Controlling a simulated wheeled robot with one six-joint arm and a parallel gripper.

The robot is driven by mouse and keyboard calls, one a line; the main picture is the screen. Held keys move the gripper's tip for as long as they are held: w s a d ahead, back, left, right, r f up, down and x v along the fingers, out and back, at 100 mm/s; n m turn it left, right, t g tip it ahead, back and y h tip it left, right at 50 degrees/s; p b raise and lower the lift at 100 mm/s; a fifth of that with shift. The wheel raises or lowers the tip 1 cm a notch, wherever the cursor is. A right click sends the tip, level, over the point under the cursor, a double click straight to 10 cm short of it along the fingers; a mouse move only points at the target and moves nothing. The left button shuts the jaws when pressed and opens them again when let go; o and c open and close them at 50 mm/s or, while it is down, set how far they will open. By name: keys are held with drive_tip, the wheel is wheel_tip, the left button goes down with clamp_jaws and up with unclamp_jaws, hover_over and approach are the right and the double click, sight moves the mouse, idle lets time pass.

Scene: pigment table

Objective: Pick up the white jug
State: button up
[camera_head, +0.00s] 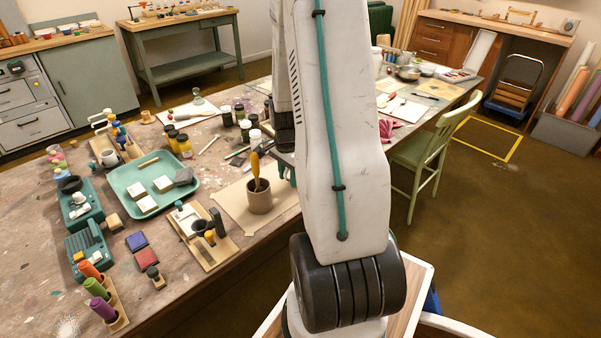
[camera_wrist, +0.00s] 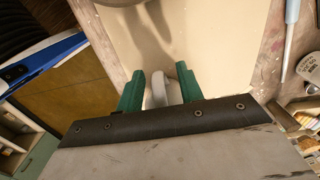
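My gripper (camera_wrist: 157,80) shows in the wrist view with two green fingers standing apart, over a cream sheet (camera_wrist: 200,25). A small pale grey-white piece (camera_wrist: 158,90) shows between the fingers; I cannot tell whether it is part of the white jug or whether the fingers touch it. In the head view my gripper is mostly hidden behind my arm, near the table edge. No whole white jug can be made out; my arm covers part of the table. A pale upright vessel (camera_head: 377,62) shows just right of my arm, too small to identify.
A brown mug (camera_head: 260,201) with a yellow-handled tool stands on the sheet left of my arm. A teal tray (camera_head: 180,194), dark jars and a wooden rack (camera_head: 216,254) crowd the table. A green chair (camera_head: 420,150) stands at right. A lettered white container (camera_wrist: 309,66) shows in the wrist view.

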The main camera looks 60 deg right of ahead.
wheel_tip(320, 180, down, 2)
drive_tip(key=shift+c, duration=0.4)
clamp_jaws()
drive_tip(key=shift+r, duration=0.15)
